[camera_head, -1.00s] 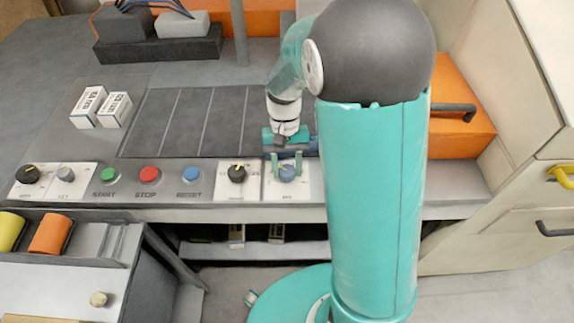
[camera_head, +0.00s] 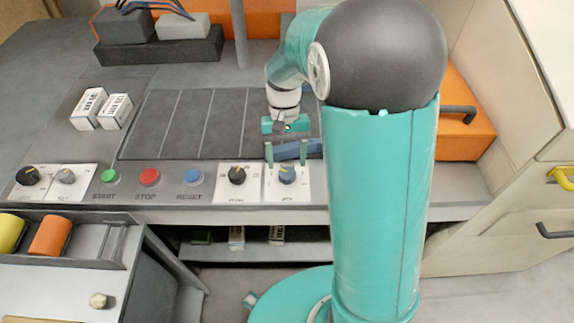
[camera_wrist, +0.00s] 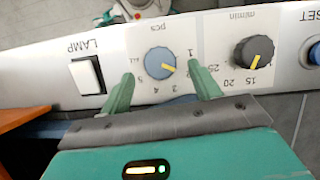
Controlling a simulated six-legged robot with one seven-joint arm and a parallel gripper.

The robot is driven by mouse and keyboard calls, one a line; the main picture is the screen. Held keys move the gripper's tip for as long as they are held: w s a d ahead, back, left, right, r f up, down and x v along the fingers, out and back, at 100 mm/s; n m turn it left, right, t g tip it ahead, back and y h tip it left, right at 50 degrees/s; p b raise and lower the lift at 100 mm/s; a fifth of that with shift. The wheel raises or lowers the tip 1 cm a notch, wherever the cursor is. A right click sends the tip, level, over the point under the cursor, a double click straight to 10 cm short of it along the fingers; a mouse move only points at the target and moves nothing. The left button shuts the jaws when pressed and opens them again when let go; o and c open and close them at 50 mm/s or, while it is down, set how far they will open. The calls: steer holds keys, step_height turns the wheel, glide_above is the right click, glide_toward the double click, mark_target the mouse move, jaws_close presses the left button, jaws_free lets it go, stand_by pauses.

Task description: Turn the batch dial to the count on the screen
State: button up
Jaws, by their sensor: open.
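The batch dial (camera_wrist: 160,64) is a blue-grey knob marked "pcs" in the wrist view. In the head view the dial (camera_head: 287,174) sits on a white plate at the right end of the panel row. My gripper (camera_wrist: 161,71) is open and empty, its green fingers on either side of the dial in the picture. In the head view my gripper (camera_head: 287,157) appears backed off from the knob. No screen is readable.
A black dial (camera_wrist: 254,53) marked "m/min" is close beside the batch dial. A white lamp switch (camera_wrist: 87,76) is on its other side. Red (camera_head: 149,176), green (camera_head: 109,177) and blue (camera_head: 193,177) buttons line the panel. Two white boxes (camera_head: 101,108) lie behind.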

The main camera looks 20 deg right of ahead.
steer(key=a+v, duration=0.1)
steer(key=v, duration=0.9)
steer(key=shift+w+d+r, duration=0.15)
steer(key=shift+d+r, duration=0.05)
steer(key=shift+d, duration=0.3)
steer(key=s+r+n+t, duration=0.1)
steer(key=s+r+t, duration=0.1)
steer(key=s, duration=0.3)
steer(key=s+r+t, duration=0.2)
steer(key=s+t, duration=0.2)
steer(key=s, duration=0.2)
steer(key=s+a+r+n+t+h, duration=0.1)
steer(key=s+r+t, duration=0.2)
steer(key=s, duration=0.3)
steer(key=shift+s+n+t, duration=0.25)
steer(key=shift+n+t, duration=0.05)
steer(key=shift+t, duration=0.1)
steer(key=shift+a, duration=0.15)
